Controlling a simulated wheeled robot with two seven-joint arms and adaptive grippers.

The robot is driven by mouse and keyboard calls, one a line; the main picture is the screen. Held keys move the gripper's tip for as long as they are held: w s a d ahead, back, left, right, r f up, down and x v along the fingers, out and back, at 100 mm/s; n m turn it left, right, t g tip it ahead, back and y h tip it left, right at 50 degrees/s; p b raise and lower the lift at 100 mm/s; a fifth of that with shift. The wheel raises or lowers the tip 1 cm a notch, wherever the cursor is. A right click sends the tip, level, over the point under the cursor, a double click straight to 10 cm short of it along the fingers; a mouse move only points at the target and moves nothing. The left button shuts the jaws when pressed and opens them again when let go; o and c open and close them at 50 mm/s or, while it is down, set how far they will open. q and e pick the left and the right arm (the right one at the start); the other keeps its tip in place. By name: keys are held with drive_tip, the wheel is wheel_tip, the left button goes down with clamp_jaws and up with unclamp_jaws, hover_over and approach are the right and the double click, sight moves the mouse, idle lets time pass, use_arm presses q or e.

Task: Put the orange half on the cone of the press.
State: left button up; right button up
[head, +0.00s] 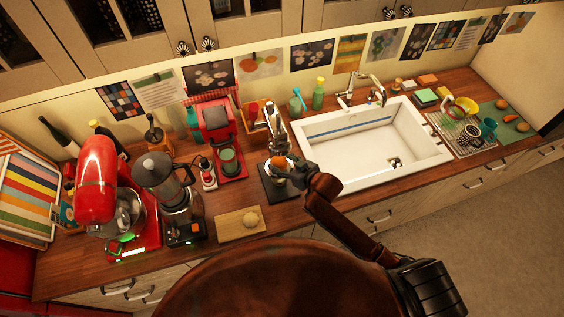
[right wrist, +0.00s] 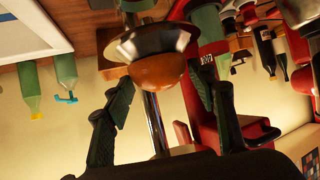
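The orange half (head: 281,161) shows at the press, cut side hidden, by my right gripper (head: 287,170). In the right wrist view, which is upside down, the orange half (right wrist: 158,73) is a domed shape seated in the dark, shiny bowl of the press (right wrist: 150,40). It hides the cone, so I cannot see their contact. The fingers of my right gripper (right wrist: 163,88) stand apart on either side of the dome, with gaps visible. The press (head: 272,122) stands upright on a dark base (head: 268,190). My left gripper is not in view.
A wooden board (head: 232,226) with a pale round thing (head: 250,219) lies at the front. A red coffee machine (head: 216,125) stands left of the press, and the white sink (head: 425,155) is to its right.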

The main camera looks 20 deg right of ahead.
drive_tip(key=o, duration=0.3)
drive_tip(key=shift+o, duration=0.2)
drive_tip(key=shift+r, duration=0.2)
drive_tip(key=b+v, duration=0.2)
drive_tip(key=v, duration=1)
